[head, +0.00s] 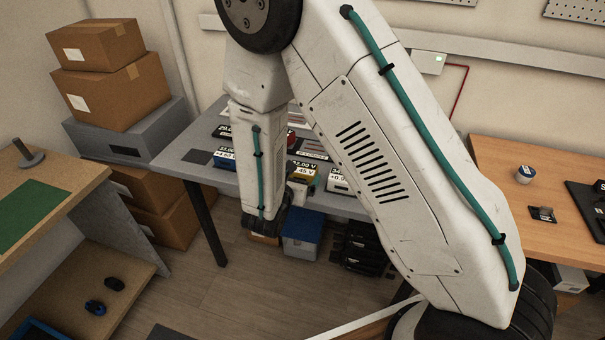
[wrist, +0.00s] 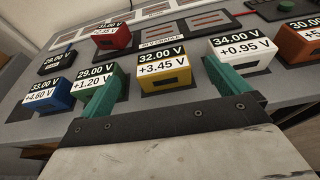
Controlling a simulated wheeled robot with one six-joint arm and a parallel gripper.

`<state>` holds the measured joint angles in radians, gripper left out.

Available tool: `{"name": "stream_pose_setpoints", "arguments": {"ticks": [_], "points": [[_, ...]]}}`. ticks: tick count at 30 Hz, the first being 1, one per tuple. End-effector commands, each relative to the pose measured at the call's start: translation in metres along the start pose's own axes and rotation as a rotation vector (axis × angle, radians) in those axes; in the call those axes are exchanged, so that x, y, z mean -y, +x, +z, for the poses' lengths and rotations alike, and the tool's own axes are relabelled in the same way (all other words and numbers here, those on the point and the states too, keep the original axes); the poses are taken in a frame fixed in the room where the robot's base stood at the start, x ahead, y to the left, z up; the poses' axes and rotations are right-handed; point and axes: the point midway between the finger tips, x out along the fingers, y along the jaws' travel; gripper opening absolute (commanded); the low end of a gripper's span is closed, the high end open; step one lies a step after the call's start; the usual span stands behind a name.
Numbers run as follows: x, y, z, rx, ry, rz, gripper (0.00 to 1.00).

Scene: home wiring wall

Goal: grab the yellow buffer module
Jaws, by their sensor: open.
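The yellow buffer module (wrist: 166,79) sits on the grey sloped bench in the wrist view, with a black label "32.00 V" and a white label "+3.45 V". My gripper (wrist: 163,65) is open, its two teal fingers one on each side of the module. A gap shows between each finger and the yellow block, so nothing is held. In the head view the module's label (head: 302,170) shows beside my arm, and most of the module and my fingers are hidden or too small to tell.
A blue module (wrist: 58,100) and one labelled "29.00 V" (wrist: 95,76), partly hidden by my left finger, stand to the left. A white module (wrist: 243,52) stands close right of my right finger. A red module (wrist: 110,40) is behind, an orange one (wrist: 305,38) far right.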

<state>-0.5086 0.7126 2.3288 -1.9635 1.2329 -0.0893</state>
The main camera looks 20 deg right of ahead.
Motion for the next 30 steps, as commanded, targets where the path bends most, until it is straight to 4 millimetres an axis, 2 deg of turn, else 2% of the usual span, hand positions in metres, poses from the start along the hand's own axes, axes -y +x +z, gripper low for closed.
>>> {"name": "stream_pose_setpoints", "arguments": {"ticks": [8, 18, 26, 27, 30], "points": [[-0.001, 0.028, -0.006, -0.003, -0.012, 0.009, 1.0], [0.001, 0.073, -0.012, -0.002, -0.01, 0.009, 1.0], [0.0, 0.077, -0.012, -0.002, -0.011, 0.011, 1.0], [0.0, 0.077, -0.012, -0.002, -0.011, 0.011, 0.97], [0.0, 0.077, -0.012, -0.002, -0.011, 0.011, 0.69]]}}
